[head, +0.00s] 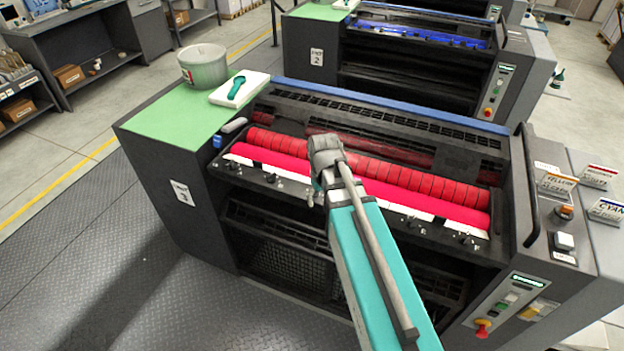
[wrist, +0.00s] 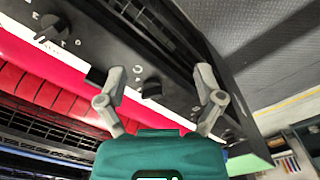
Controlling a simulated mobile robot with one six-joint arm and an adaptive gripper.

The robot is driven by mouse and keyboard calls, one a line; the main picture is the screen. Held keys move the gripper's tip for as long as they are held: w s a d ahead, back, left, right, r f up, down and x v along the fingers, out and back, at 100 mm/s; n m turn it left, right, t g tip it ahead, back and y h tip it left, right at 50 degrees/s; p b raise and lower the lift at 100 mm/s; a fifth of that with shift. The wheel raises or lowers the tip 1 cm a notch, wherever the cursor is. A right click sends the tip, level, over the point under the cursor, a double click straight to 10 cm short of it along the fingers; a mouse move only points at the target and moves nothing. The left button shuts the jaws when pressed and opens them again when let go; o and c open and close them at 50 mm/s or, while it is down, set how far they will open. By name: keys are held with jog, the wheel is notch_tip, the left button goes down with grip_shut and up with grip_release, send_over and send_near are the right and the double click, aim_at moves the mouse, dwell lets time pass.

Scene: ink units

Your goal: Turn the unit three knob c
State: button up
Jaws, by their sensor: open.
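Unit three is the dark press (head: 181,196) with a red roller, marked by a white sign at its left end. Along its front ledge runs a row of small black knobs, including one (head: 270,178) left of my gripper (head: 316,190). My gripper reaches over the ledge. In the wrist view, my gripper (wrist: 160,72) is open, with one black knob (wrist: 152,89) showing between its fingers. Whether the fingers touch it, I cannot tell. Another knob (wrist: 48,28) is at the upper left. The letters beside the knobs are too small to read surely.
A grey bucket (head: 202,66) and a white pad (head: 239,90) with a teal tool stand on the green top. A control panel (head: 508,300) with a red button is at the right. Unit two (head: 390,60) stands behind. Floor to the left is clear.

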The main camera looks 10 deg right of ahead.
jog(key=w+r+n+p, duration=0.3)
jog(key=w+r+p, duration=0.4)
jog(key=w, duration=0.3)
jog(key=shift+r+n, duration=0.3)
jog(key=shift+r, duration=0.45)
jog(key=shift+f, duration=0.2)
notch_tip(320, 180, down, 13)
jog(key=b, duration=1.3)
jog(key=shift+f+b, duration=0.2)
jog(key=shift+b, duration=0.2)
jog(key=c, duration=1.1)
